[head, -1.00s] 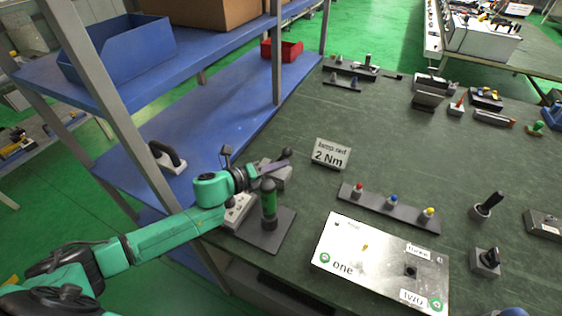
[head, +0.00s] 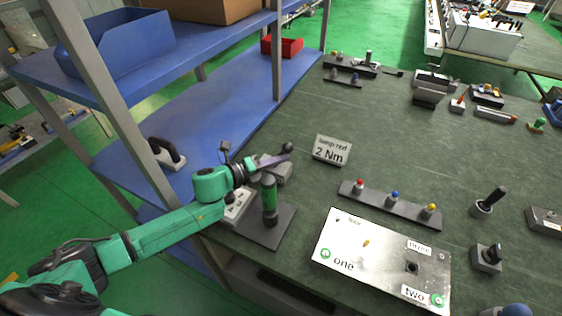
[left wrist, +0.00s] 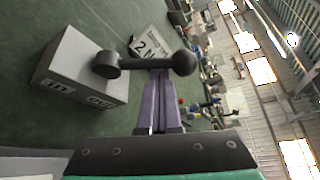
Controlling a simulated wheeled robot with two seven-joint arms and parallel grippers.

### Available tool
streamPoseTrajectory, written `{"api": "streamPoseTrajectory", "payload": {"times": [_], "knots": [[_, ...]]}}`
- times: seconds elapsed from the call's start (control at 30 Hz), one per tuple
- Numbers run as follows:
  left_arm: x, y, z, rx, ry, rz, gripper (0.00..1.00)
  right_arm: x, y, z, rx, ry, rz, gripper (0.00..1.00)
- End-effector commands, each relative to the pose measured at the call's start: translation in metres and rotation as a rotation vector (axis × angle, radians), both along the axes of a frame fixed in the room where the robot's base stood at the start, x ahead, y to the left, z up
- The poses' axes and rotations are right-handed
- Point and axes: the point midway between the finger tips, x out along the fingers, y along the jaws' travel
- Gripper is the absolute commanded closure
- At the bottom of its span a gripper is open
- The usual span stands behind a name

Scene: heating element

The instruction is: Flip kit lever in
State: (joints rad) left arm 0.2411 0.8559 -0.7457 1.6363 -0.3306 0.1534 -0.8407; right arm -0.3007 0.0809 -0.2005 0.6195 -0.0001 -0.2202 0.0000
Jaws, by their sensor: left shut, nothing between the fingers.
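The kit is a light grey box (left wrist: 85,72) with dark labels on its face and a black lever on its side. The lever's round pivot shows in the left wrist view, and its arm ends in a black ball knob (left wrist: 183,62). In the head view the box (head: 282,173) is partly hidden behind my left gripper (head: 284,157), and the knob (head: 288,147) shows just above the fingertips. In the left wrist view my purple fingers (left wrist: 158,74) are shut and empty, with their tips close to the lever arm. I cannot tell whether they touch it. My right gripper is not in view.
A green cylinder (head: 269,197) on a dark plate stands just in front of the gripper. A "2 Nm" sign (head: 332,151) stands to the right. A button strip (head: 410,211) and a metal panel (head: 385,262) lie further right. A blue shelf (head: 205,140) is at left.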

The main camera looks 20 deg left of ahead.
Motion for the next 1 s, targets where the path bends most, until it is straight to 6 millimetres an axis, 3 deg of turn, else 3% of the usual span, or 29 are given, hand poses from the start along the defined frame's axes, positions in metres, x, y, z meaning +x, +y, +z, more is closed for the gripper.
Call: {"api": "streamPoseTrajectory", "payload": {"times": [0.53,1.0], "knots": [[0.002,0.007,0.001,-0.126,0.023,0.001,1.00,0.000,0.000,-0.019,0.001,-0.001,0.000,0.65],[0.006,0.028,0.007,-0.462,0.087,0.001,1.00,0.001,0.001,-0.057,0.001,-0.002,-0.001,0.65]]}}
